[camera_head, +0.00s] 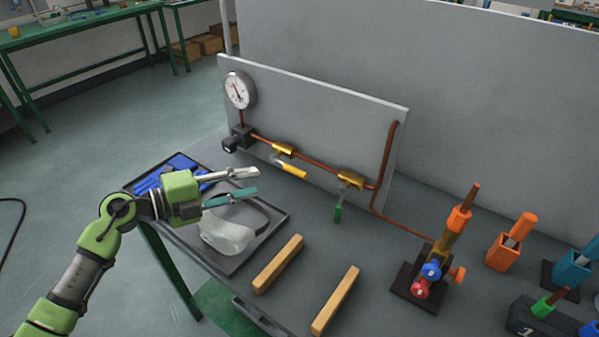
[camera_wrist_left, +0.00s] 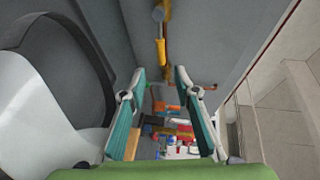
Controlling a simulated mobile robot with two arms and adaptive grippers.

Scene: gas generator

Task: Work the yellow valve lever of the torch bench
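The yellow valve lever (camera_head: 292,170) hangs from a brass valve (camera_head: 283,149) on the copper pipe, slanting down to the right. My left gripper (camera_head: 254,181) is open and empty, to the left of the lever and apart from it, its fingers pointing toward the panel. In the left wrist view the yellow lever (camera_wrist_left: 161,52) shows beyond the open fingertips (camera_wrist_left: 160,75), roughly centred between them. A second brass valve (camera_head: 350,180) farther right has a green lever (camera_head: 338,213) pointing down. My right gripper is not in view.
A dark tray (camera_head: 276,228) with blue items and a clear, glassy object (camera_head: 226,238) lies below my left gripper. A round gauge (camera_head: 239,90) is on the grey panel (camera_head: 330,116). Two wooden bars (camera_head: 278,264) and a torch stand (camera_head: 414,290) are to the right.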

